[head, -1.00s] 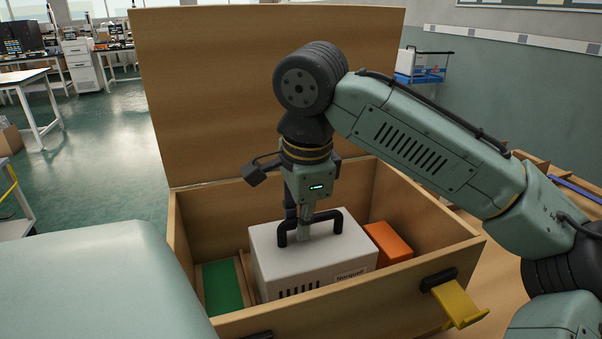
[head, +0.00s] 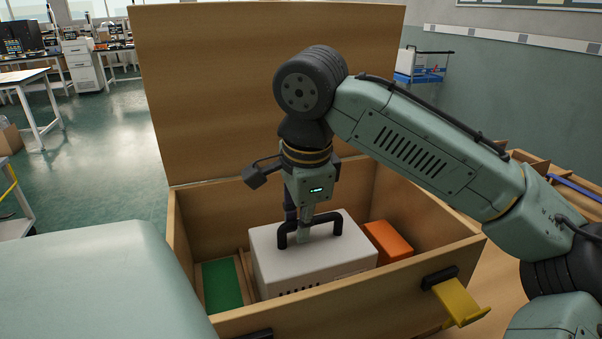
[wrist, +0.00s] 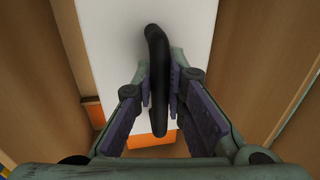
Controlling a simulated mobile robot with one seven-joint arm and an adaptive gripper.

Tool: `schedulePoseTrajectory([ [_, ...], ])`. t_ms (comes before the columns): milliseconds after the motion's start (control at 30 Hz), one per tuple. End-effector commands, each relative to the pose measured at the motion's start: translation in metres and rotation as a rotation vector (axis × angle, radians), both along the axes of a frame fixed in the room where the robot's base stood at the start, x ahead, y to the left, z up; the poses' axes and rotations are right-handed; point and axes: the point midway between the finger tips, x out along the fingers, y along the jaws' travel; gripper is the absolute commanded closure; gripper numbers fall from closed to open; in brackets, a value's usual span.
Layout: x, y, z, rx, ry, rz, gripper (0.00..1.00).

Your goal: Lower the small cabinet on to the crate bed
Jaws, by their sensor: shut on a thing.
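The small cabinet (head: 290,257) is a white box with a black handle (head: 322,222) on top. It sits low inside the open wooden crate (head: 440,235), and its lower front is hidden behind the crate's front wall. My gripper (head: 304,236) is above the cabinet, shut on the handle. In the wrist view the fingers (wrist: 161,92) stand either side of the black handle, with the white cabinet top (wrist: 192,35) below. The cabinet looks about level. The crate bed under it is hidden, so I cannot tell whether the cabinet touches it.
An orange block (head: 388,242) lies right of the cabinet in the crate. A green panel (head: 222,286) lies left, beside a wooden strip (head: 246,275). The crate's raised lid (head: 230,90) stands behind. A yellow latch (head: 458,301) sticks out in front.

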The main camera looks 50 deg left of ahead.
Motion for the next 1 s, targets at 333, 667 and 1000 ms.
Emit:
schedulePoseTrajectory([
  [333,0.0,0.0,0.0005,0.001,0.0,0.0,0.71],
  [667,-0.0001,-0.0003,-0.0019,-0.004,0.001,0.0,0.65],
  [1000,-0.0001,-0.0002,0.0025,-0.002,0.001,0.0,0.65],
])
